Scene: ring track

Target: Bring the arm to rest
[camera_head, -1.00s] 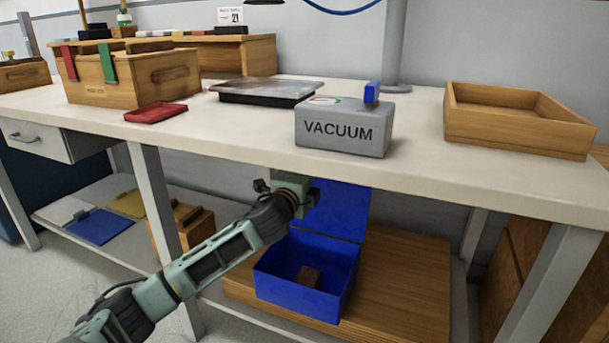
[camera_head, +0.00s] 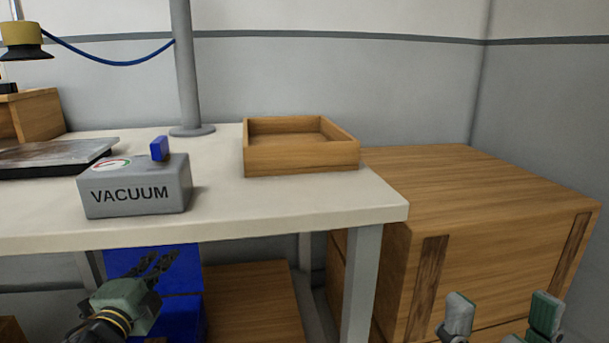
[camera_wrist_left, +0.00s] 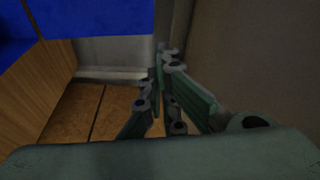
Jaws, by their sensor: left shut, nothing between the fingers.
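My left arm comes in at the lower left of the head view. Its gripper (camera_head: 158,264) is in front of the bench's lower space, before the blue box (camera_head: 190,262). Its fingers are shut and empty. In the left wrist view the fingers of the left gripper (camera_wrist_left: 165,60) come together in the middle, with nothing between them. Two green fingertips of my right gripper (camera_head: 502,315) stand apart at the bottom right of the head view. The rest of the right gripper is cut off by the frame edge.
The bench (camera_head: 250,220) carries the grey vacuum box (camera_head: 135,192) with a blue knob and an open wooden tray (camera_head: 300,160). A large wooden crate (camera_head: 480,230) stands to the right of the bench. A wooden board (camera_head: 250,305) lies below it.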

